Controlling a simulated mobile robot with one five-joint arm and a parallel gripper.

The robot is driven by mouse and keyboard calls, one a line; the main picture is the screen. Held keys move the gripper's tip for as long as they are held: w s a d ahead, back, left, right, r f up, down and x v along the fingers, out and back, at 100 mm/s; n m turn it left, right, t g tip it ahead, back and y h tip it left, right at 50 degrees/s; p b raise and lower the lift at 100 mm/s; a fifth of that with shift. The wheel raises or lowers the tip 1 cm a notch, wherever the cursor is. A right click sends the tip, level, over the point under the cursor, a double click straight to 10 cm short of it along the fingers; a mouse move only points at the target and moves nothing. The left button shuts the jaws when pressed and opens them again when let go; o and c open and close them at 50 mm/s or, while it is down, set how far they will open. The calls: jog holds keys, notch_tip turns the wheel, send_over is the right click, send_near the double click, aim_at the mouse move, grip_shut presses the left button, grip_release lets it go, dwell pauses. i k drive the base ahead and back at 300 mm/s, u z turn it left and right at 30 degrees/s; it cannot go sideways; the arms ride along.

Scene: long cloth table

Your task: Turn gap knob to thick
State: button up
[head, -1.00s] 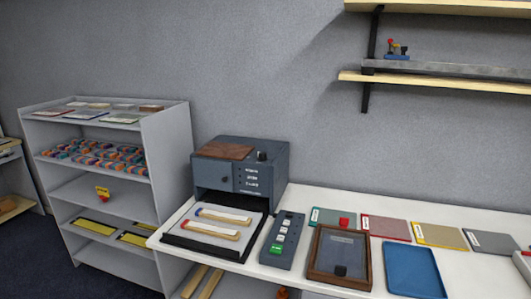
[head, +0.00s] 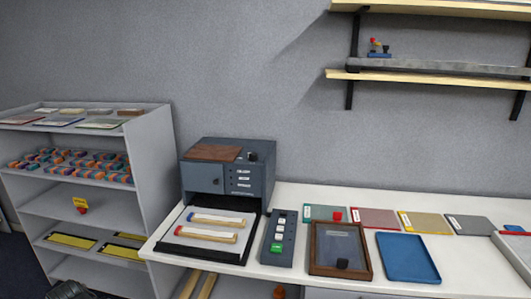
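The blue-grey machine (head: 228,178) stands on the white table against the wall. A small dark round knob (head: 216,181) is on its front panel, left of several small white labels (head: 243,178) too small to read. A second dark knob (head: 252,157) sits on its top, right of a brown wooden plate (head: 214,152). I cannot tell which is the gap knob or where either points. A dark shape at the bottom left edge, in front of the shelf, seems to be part of my arm. It is cut off and its fingers cannot be made out. Nothing touches the machine.
In front of the machine lies a tray (head: 176,250) with two capped rods. Beside it are a button box (head: 279,239), a wood-framed tray (head: 318,268) and a blue tray (head: 408,258). A grey shelf unit (head: 154,165) stands left; wall shelves (head: 430,79) hang upper right.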

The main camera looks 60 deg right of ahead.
aim_at(252, 156)
jog(key=z, duration=0.15)
jog(key=i, duration=1)
jog(key=u, duration=0.1)
